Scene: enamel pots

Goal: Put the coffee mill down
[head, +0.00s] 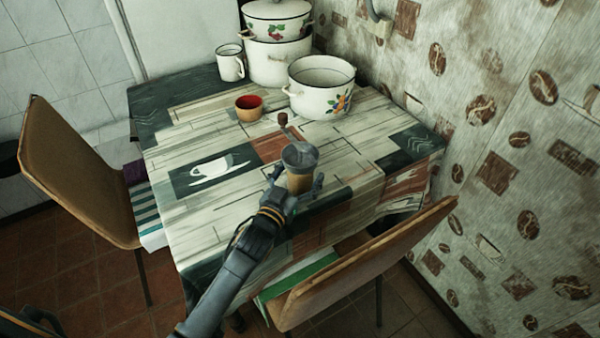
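The coffee mill (300,179) has a tan body, a grey metal top and a crank with a dark brown knob (283,119). It is upright over the near part of the table. My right gripper (296,190) is around its lower body, with a finger on each side, and looks shut on it. The fingers and wrist hide part of the mill's base, so I cannot tell whether it touches the tabletop. My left gripper (40,321) shows only partly at the bottom left corner, away from the table; its opening is unclear.
The table (215,217) has a patterned cloth. An open enamel pot (315,101), stacked pots (278,58), a white mug (230,66) and a red-brown cup (248,110) stand toward the back. Chairs stand left (75,170) and in front (365,265). The table's left part is clear.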

